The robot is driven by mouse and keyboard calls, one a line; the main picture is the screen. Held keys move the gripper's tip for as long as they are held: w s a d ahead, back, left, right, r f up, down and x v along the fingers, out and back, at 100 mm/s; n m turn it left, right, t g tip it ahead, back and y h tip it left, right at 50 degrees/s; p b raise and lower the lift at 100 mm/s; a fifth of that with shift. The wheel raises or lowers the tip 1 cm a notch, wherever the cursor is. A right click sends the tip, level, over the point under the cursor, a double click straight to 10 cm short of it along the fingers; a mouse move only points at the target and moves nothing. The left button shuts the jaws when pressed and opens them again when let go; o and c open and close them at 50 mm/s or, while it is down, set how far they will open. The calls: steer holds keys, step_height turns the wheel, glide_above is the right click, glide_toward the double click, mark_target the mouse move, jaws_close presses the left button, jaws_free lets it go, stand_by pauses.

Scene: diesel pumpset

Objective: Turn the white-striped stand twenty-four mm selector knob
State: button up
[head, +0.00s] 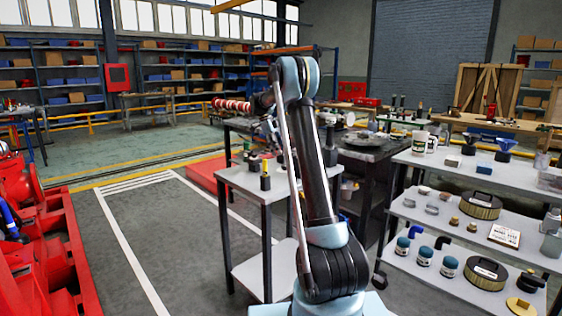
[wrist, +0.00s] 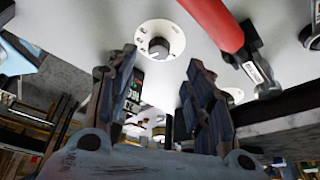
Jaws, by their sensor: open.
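In the wrist view, a dark round selector knob (wrist: 159,47) with a pale pointer mark sits on a white round dial plate with markings, on a pale flat surface. My gripper (wrist: 160,62) is open, with its two dark fingers apart below and to either side of the knob. No contact with the knob shows. I cannot tell whether either dial has a white stripe. In the head view the knob cannot be made out; my arm reaches up beside a small grey-topped stand (head: 238,178).
In the head view, a red-and-white striped bar (head: 231,104) is near my arm's end.

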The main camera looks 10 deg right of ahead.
steer(key=shift+v, duration=2.05)
steer(key=s+d+r+n+t+y, duration=0.15)
steer(key=s+n, duration=0.45)
steer(key=s, duration=1.1)
steer(key=s+d+r+n+t+y, duration=0.1)
steer(key=s+d+r+n, duration=0.35)
steer(key=s, duration=1.15)
steer(key=s+a+f+n+t+y, duration=0.1)
steer(key=s+f+n, duration=1.1)
steer(key=s+f, duration=1)
steer(key=s, duration=0.3)
steer(key=shift+s+a+f, duration=0.2)
steer(key=shift+s+f, duration=0.05)
steer(key=shift+s, duration=0.15)
steer(key=shift+n+t+y, duration=0.25)
